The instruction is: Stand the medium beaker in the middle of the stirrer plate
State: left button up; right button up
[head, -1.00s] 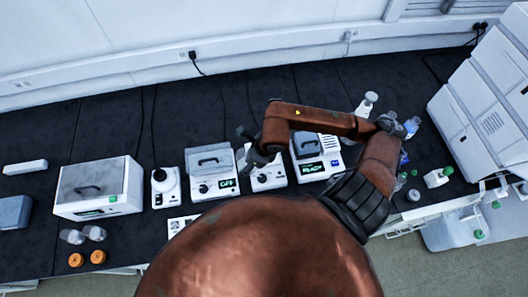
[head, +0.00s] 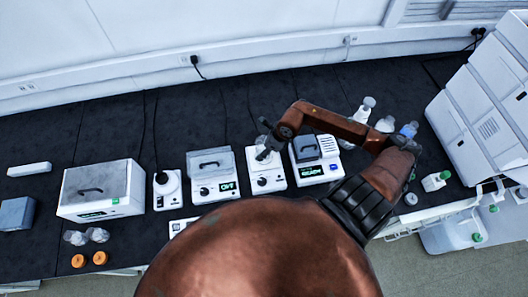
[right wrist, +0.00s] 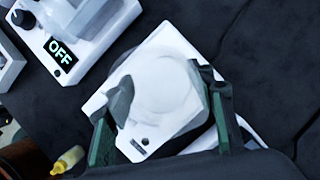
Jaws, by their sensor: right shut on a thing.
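The stirrer plate (head: 268,183) is a white box with a knob on its front, in the middle of the bench in the head view. It also shows in the right wrist view (right wrist: 140,146), with a pale round top. My right gripper (head: 267,147) is above it. In the right wrist view the fingers (right wrist: 160,92) are closed on both sides of a clear, round vessel, the medium beaker (right wrist: 165,78). Its faint outline overlaps the plate's round top. I cannot tell whether its base touches the plate. My left gripper is not in view.
A device reading OFF (head: 207,189) stands close left of the stirrer, and one reading READY (head: 315,172) close right. Several bottles (head: 385,124) stand further right. Bare black bench (head: 230,115) lies behind the devices.

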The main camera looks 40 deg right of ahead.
jog(key=shift+w+d+f, duration=0.1)
jog(key=shift+d+f, duration=0.1)
jog(key=shift+f, duration=0.15)
jog(key=shift+f+p, duration=0.4)
jog(key=shift+f, duration=1.05)
jog(key=o, duration=1.3)
jog(key=shift+f, duration=0.1)
jog(key=shift+c, duration=0.2)
jog(key=b+v, duration=0.1)
jog(key=v, duration=1.1)
jog(key=shift+w, duration=0.1)
